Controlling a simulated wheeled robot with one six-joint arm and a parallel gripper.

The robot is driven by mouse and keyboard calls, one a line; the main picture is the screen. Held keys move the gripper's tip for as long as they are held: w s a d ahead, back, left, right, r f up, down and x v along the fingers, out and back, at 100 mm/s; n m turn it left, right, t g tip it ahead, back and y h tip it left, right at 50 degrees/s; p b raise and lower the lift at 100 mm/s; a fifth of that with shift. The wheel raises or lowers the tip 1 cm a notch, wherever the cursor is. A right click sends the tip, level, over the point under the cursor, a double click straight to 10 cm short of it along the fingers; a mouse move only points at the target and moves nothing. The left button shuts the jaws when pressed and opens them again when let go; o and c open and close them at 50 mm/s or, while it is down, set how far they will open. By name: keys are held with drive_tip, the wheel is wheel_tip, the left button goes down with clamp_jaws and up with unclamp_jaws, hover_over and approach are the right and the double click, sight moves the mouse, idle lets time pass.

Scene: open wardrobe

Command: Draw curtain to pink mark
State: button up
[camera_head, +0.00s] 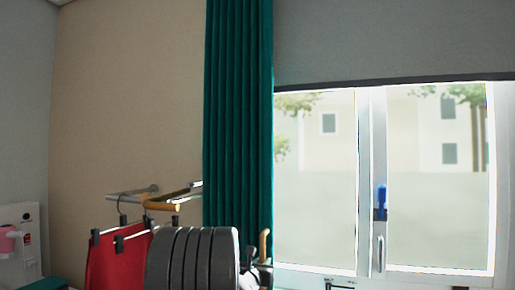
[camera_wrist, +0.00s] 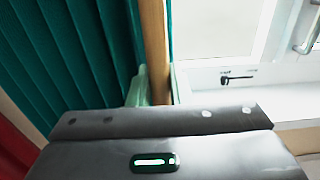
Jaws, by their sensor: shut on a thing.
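The dark green curtain (camera_head: 238,120) hangs in pleats, gathered at the left side of the window. It also fills the left of the wrist view (camera_wrist: 70,50). My gripper (camera_wrist: 155,88) is shut on an upright wooden rod (camera_wrist: 153,40), with one pale green fingertip on each side of it. The rod stands along the curtain's right edge, in front of the window frame; its ends are out of the wrist view. In the head view my arm's dark links hide most of the gripper. I make out no pink mark on the window or wall.
The window (camera_head: 425,220) has a blue piece (camera_head: 381,197) on its middle frame and a grey blind (camera_head: 390,40) above. A red garment (camera_head: 118,262) hangs on a rail left of my arm. A pink item (camera_head: 8,241) sits by a white unit at far left.

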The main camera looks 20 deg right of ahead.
drive_tip(key=d+b, duration=0.1)
drive_tip(key=s+d+b, duration=0.1)
drive_tip(key=s+d, duration=0.1)
drive_tip(key=shift+s+d+b, duration=0.25)
drive_tip(key=shift+d+b, duration=0.1)
drive_tip(key=shift+b, duration=0.05)
drive_tip(key=s+d+b, duration=0.4)
drive_tip(key=d+b, duration=0.1)
drive_tip(key=d, duration=0.1)
drive_tip(key=shift+s+d+b, duration=0.2)
drive_tip(key=shift+d+b, duration=0.1)
idle(0.4)
